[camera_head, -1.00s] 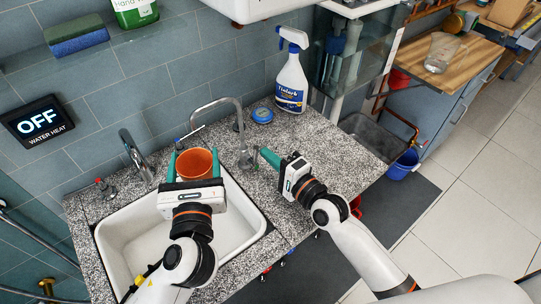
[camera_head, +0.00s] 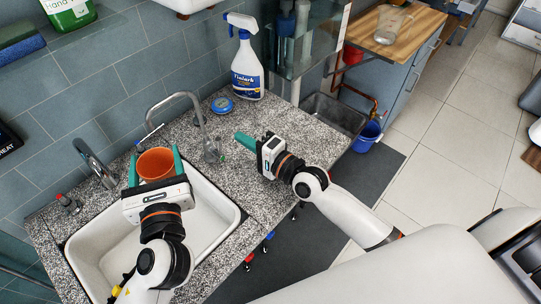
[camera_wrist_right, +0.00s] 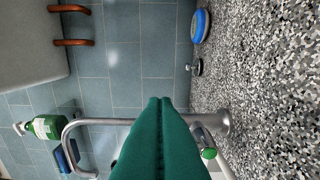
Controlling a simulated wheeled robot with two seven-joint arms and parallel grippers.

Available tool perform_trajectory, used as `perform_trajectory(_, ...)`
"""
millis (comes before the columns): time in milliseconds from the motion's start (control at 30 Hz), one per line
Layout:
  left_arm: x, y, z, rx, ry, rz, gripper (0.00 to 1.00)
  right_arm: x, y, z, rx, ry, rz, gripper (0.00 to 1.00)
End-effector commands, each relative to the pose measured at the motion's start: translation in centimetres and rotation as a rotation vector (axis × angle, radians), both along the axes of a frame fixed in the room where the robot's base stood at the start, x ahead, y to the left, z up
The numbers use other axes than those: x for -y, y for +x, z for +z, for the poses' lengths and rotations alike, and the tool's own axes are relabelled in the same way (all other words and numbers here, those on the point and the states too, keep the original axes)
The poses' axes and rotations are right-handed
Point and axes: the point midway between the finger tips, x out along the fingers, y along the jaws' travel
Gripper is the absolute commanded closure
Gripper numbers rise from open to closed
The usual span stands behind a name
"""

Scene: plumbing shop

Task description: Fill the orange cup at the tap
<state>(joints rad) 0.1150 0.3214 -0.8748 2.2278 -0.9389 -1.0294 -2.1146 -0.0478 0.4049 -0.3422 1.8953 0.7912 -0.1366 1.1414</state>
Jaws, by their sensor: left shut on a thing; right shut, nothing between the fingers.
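The orange cup (camera_head: 156,165) is upright between the teal fingers of my left gripper (camera_head: 155,163), over the back of the white sink (camera_head: 225,213). The tap (camera_head: 188,97) has a curved metal spout whose end shows just above and behind the cup. I cannot tell whether the cup is directly under it, and the inside shows no visible water. My right gripper (camera_head: 240,137) is shut and empty above the counter, right of the tap's base. In the right wrist view, its closed fingers (camera_wrist_right: 160,105) point toward the tap (camera_wrist_right: 215,123) and its green-marked handle (camera_wrist_right: 208,153).
A second tap (camera_head: 92,162) and a small red-topped valve (camera_head: 67,203) stand left of the cup. A spray bottle (camera_head: 246,65) and a blue round tin (camera_head: 222,105) stand behind on the granite counter (camera_head: 250,195). The counter right of the sink is mostly clear.

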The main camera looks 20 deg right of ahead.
Motion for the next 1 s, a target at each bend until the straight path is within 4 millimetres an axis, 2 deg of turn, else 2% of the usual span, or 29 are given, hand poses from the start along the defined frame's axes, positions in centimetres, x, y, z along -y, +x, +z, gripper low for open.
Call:
perform_trajectory(200, 0.0, 0.0, 0.1, 0.001, 0.000, 0.000, 0.57, 2.7, -4.7, -0.1, -0.003, -0.004, 0.001, 1.00)
perform_trajectory(333, 0.0, 0.0, 0.1, 0.001, 0.000, 0.000, 0.57, 3.8, -6.8, -0.1, -0.003, -0.004, 0.000, 1.00)
perform_trajectory(500, 0.0, 0.0, 0.1, 0.002, 0.000, 0.000, 0.57, 4.7, -8.4, 0.0, 0.000, -0.001, -0.002, 1.00)
perform_trajectory(833, 0.0, 0.0, 0.1, 0.001, 0.000, 0.000, 0.57, 5.0, -8.7, 0.1, 0.002, 0.000, -0.004, 1.00)
perform_trajectory(1000, 0.0, 0.0, 0.0, 0.001, 0.000, 0.000, 0.57, 6.5, -7.1, 1.0, 0.019, 0.032, -0.042, 1.00)
